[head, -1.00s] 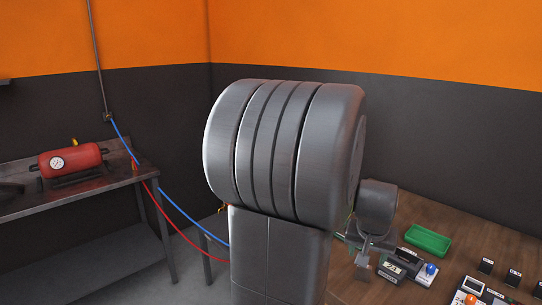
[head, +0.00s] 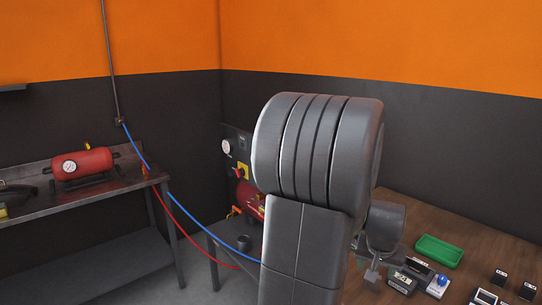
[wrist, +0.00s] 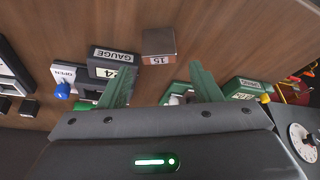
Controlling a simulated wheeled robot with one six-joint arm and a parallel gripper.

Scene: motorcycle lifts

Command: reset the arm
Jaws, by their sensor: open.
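My gripper (wrist: 160,67) shows in the wrist view with its two green fingers spread apart and nothing between them. It is above the wooden table (wrist: 208,22). A small block labelled 15 (wrist: 158,42) lies on the table beyond the fingertips. A dark box labelled GAUGE (wrist: 114,62) is beside the left finger, and a green labelled box (wrist: 244,88) is beside the right finger. In the head view my grey arm stands upright in the middle and hides part of the table and the space behind it. I cannot make out the fingers there.
In the head view a green tray (head: 439,251) lies on the wooden table, near a device with a blue knob (head: 442,281) and small dark blocks. A metal bench (head: 95,201) with a red tank (head: 83,164) stands left. Blue and red hoses run behind my arm.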

